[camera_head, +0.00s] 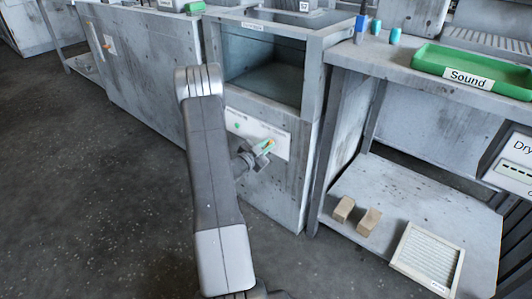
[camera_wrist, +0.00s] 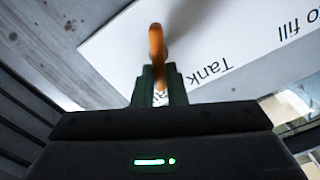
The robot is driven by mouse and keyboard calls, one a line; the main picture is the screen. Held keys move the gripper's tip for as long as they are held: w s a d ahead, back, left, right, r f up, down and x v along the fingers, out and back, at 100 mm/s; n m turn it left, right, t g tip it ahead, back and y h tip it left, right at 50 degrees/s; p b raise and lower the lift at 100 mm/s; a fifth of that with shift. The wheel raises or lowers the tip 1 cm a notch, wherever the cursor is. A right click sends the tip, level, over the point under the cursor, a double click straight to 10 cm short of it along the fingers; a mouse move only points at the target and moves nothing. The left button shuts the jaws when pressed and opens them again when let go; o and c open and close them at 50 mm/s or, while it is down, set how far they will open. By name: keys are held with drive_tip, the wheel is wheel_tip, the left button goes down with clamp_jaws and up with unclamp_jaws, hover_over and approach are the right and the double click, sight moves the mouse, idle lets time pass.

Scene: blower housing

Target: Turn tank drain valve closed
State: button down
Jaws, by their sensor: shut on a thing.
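The tank drain valve's orange handle (camera_wrist: 157,42) stands out from the white label on the tank's front in the wrist view. In the head view, the small orange handle (camera_head: 269,144) shows at the tips of my gripper (camera_head: 262,149). In the wrist view my gripper (camera_wrist: 159,76) has its two dark green fingers close together on the handle's lower part. The fingers hide that part. The label (camera_head: 277,137) reads "Tank" and "to fill" in part, upside down in the wrist view (camera_wrist: 250,42). The valve body is mostly hidden.
The grey tank (camera_head: 285,197) has an open top bay above the label. A bench to its right holds a green tray (camera_head: 470,67) marked "Sound". Two tan blocks (camera_head: 368,222) and a slatted panel (camera_head: 428,257) lie on its lower shelf. The floor at left is clear.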

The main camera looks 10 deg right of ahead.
drive_tip(key=shift+s+d+f+m+b, duration=0.2)
drive_tip(key=shift+m+b, duration=0.4)
drive_tip(key=shift+m, duration=1.45)
drive_tip(key=shift+s+a+f+m+b, duration=0.1)
drive_tip(key=shift+f+m+b, duration=0.4)
drive_tip(key=shift+m, duration=1.6)
drive_tip(key=shift+s+d+f+m+b, duration=0.15)
drive_tip(key=shift+m+b, duration=0.6)
drive_tip(key=shift+m, duration=1.3)
drive_tip(key=c, duration=1.5)
unclamp_jaws()
drive_tip(key=shift+o, duration=0.2)
drive_tip(key=p+v, duration=0.3)
drive_tip(key=v, duration=1)
drive_tip(key=shift+s+a, duration=0.2)
drive_tip(key=shift+a, duration=0.1)
